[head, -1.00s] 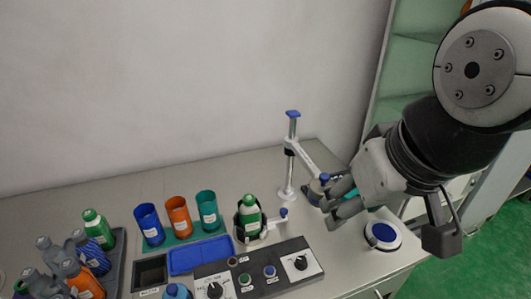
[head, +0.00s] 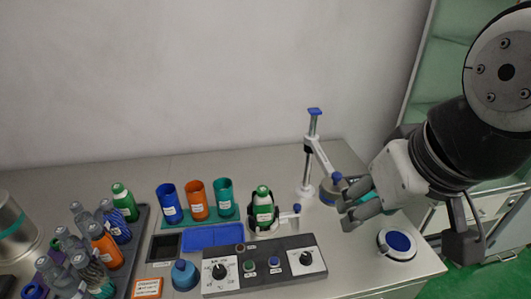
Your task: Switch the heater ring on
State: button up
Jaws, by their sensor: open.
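The heater ring (head: 328,191) is a small grey-brown ring on the swing arm of a white stand (head: 312,150) with blue caps. A dark control panel (head: 265,280) lies in front. It has a left dial (head: 220,270), a right dial (head: 306,258), a green button (head: 249,265), a blue button (head: 274,262) and a small dark reddish round part (head: 240,247). My gripper (head: 343,203) is open, just right of the ring and above the bench. Its fingers point left; whether they touch the ring I cannot tell. A green bottle (head: 263,208) stands in a dark holder beside the stand.
Blue, orange and teal cups (head: 196,200) stand behind a blue tray (head: 212,237). A rack of bottles (head: 145,225) fills the left. A blue-topped knob (head: 184,275) stands left of the panel. A round blue pad (head: 398,243) lies at the right edge.

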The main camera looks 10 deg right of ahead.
aim_at(305, 259)
jog(key=k+l+u, duration=0.1)
jog(key=k, duration=0.4)
jog(key=i+l+u, duration=0.3)
jog(key=l, duration=0.25)
jog(key=i+l+u, duration=0.15)
jog(key=l, duration=0.15)
jog(key=k+u, duration=0.15)
jog(key=u, duration=0.15)
jog(key=k+l+u, duration=0.1)
jog(key=u, duration=0.2)
jog(key=k+j, duration=0.05)
jog(key=k, duration=0.05)
